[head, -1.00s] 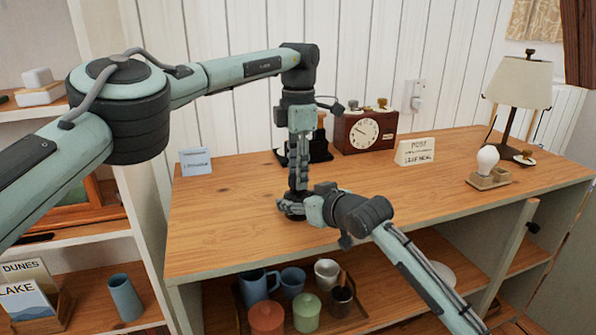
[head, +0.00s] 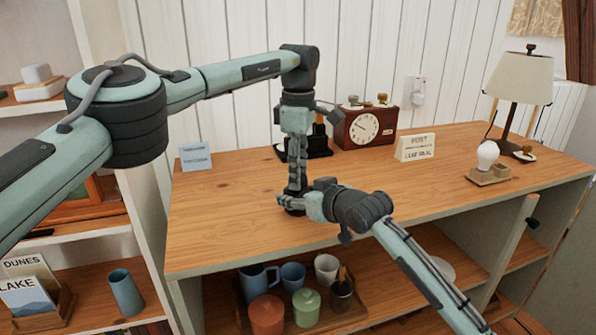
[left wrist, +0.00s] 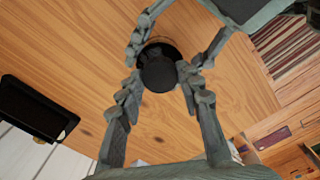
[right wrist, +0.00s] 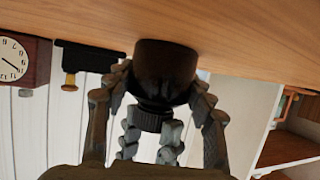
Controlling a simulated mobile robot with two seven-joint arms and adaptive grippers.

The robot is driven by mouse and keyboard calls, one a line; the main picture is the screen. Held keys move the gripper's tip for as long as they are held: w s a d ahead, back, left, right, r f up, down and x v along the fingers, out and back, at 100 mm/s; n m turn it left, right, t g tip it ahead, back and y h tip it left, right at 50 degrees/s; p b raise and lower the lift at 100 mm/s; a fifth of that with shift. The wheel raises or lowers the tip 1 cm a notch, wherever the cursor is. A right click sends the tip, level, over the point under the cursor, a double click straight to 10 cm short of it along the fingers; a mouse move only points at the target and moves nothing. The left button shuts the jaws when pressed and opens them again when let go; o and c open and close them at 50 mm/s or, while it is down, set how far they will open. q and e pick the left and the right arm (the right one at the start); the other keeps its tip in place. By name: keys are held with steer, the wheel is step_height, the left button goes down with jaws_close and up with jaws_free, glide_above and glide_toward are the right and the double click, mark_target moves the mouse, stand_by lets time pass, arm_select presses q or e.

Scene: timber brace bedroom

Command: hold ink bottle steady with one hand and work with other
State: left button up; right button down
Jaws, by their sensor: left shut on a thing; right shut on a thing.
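The ink bottle stands on the wooden desk top (head: 230,225), mostly hidden by my grippers in the head view. In the right wrist view, its dark brown body (right wrist: 165,62) rests against the wood, with a black ridged cap (right wrist: 152,118). The left wrist view looks down on the round black cap (left wrist: 158,70). My left gripper (head: 296,188) points straight down and is shut on the cap; its fingers (left wrist: 160,78) flank it. My right gripper (head: 304,205) comes in low from the right and is shut on the bottle's body, fingers (right wrist: 162,85) either side.
Behind the grippers stand a dark stand (head: 318,145), a wooden clock (head: 365,127) and a white sign (head: 415,147). A blue card (head: 195,157) stands at the back left. A bulb on a holder (head: 488,165) and a lamp (head: 522,85) are at the right. The front left desk is clear.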

arm_select(q)
steer(key=m, duration=1.9)
steer(key=o, duration=0.7)
steer(key=shift+r, duration=0.1)
